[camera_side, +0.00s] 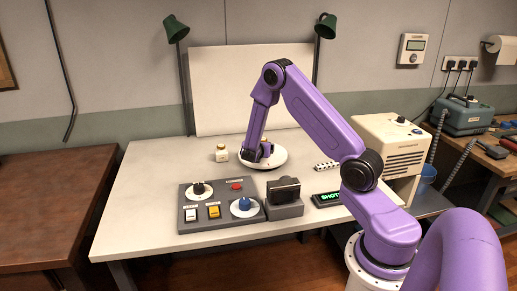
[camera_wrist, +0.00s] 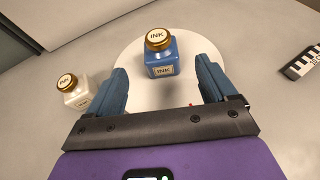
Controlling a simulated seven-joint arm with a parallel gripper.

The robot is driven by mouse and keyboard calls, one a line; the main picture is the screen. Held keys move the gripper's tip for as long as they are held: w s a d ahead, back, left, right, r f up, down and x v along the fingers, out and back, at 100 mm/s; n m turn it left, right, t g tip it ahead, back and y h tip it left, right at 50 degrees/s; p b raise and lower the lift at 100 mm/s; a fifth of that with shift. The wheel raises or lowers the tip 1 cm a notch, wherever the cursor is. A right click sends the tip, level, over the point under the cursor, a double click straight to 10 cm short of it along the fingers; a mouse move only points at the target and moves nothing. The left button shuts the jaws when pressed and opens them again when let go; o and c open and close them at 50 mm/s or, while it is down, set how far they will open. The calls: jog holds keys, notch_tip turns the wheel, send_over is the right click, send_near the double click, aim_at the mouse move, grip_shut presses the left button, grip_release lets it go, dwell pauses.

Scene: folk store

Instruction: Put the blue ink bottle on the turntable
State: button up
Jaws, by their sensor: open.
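The blue ink bottle (camera_wrist: 162,60), with a gold lid and an INK label, stands upright on the round white turntable (camera_wrist: 135,108) in the wrist view. My gripper (camera_wrist: 165,90) is open, its blue fingers apart on either side just short of the bottle. In the side view my gripper (camera_side: 257,158) is low over the turntable (camera_side: 277,160) and mostly hides the bottle. A white ink bottle with a gold lid (camera_side: 222,153) stands on the table left of the turntable; it also shows in the wrist view (camera_wrist: 75,95).
A grey control panel (camera_side: 218,228) with knobs and buttons lies at the table's front, with a camera on a block (camera_side: 285,200) beside it. A lit sign (camera_side: 327,199) and a small striped item (camera_side: 326,166) are to the right. The table's left side is clear.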

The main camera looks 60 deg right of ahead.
jog(key=s+a+r+m+g+y, duration=0.1)
jog(key=s+a+r+m, duration=0.2)
jog(key=a, duration=0.4)
jog(key=s+a+r+m+y, duration=0.2)
jog(key=s+a+r, duration=0.1)
jog(key=s+a, duration=0.3)
jog(key=s+a+r+m+g+y, duration=0.1)
jog(key=s+a+r+m, duration=0.15)
jog(key=a, duration=0.55)
jog(key=s+a+r+m+g+y, duration=0.1)
jog(key=s+a+y, duration=0.3)
jog(key=s+a, duration=0.3)
jog(key=s+a+r+m+g+y, duration=0.1)
jog(key=s+a+y, duration=0.4)
jog(key=s, duration=1)
jog(key=shift+a+g, duration=0.6)
jog(key=shift+a, duration=0.55)
